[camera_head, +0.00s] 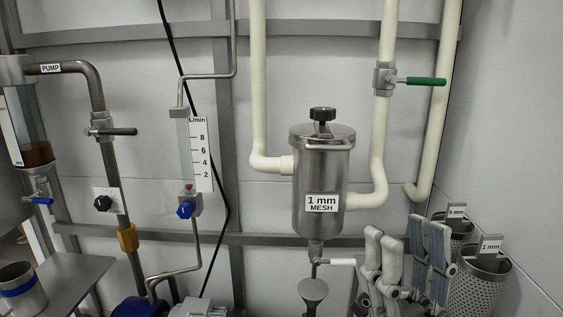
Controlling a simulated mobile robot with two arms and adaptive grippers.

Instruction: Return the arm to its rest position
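My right gripper (405,245) shows at the bottom right, its fingers pointing up. The fingers stand apart with a gap between them, and I see nothing held in it. It is to the right of and lower than the steel strainer housing (323,180) marked "1 mm MESH", and just left of the mesh baskets. The rest of the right arm is below the picture edge. My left gripper is not in view.
Two perforated baskets (480,290) tagged with mesh sizes stand close right of the gripper. Cream pipes (378,130) with a green-handled valve (425,81) rise behind. A flow meter (200,155) and pump pipe (95,90) are at left. A steel cup (22,292) stands on a shelf (75,280).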

